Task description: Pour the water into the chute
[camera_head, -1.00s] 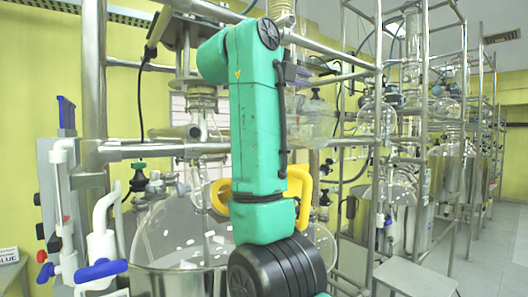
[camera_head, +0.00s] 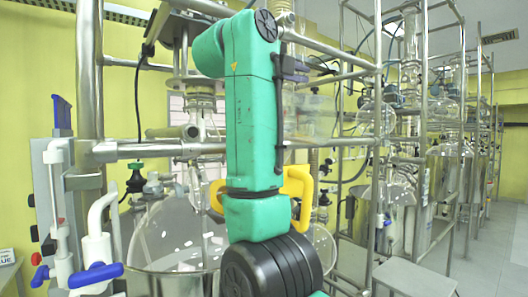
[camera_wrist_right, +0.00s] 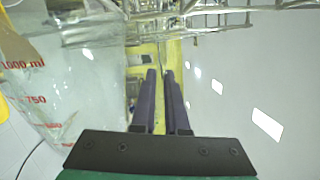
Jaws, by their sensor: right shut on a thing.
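A clear beaker (camera_head: 312,118) shows faintly behind and right of my green right arm in the head view. In the right wrist view the beaker (camera_wrist_right: 60,85) fills the left side, with red marks reading 1000 ml and 750. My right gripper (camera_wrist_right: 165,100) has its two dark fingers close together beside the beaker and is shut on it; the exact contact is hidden. The water level and the tilt are hard to tell. I cannot single out the chute; my arm covers part of the reactor. My left gripper is not in view.
A round glass reactor vessel (camera_head: 165,245) stands behind my arm. Steel frame pipes (camera_head: 130,150) run around the beaker. White piping with blue handles (camera_head: 97,275) is at lower left. A metal stool (camera_head: 415,277) stands at lower right, with open floor beyond.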

